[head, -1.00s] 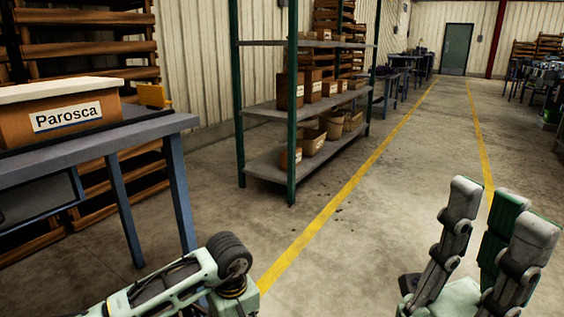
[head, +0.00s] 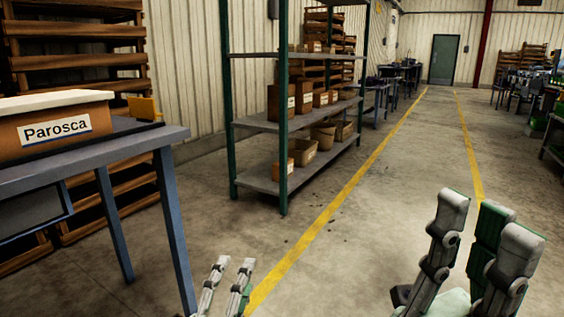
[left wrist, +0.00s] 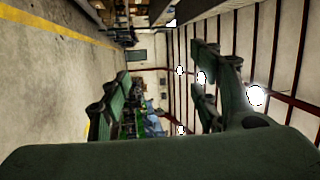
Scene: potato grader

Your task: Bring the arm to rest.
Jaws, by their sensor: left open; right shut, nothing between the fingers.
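My left gripper (head: 234,265) shows at the bottom of the head view, with only its pale grey and green fingers in frame. They point up and stand apart, with floor between them. In the left wrist view its dark green fingers (left wrist: 160,78) are spread wide with nothing between them. My right gripper (head: 487,215) stands at the lower right of the head view, fingers pointing up and close together. It holds nothing. Neither gripper appears to touch anything. Most of both arms is out of view.
A blue-grey table (head: 120,150) at the left carries a box labelled Parosca (head: 55,131). A green-posted shelf (head: 262,122) with several cardboard boxes and bins stands behind. Open concrete floor (head: 360,240) with yellow lines runs toward a green door (head: 444,60).

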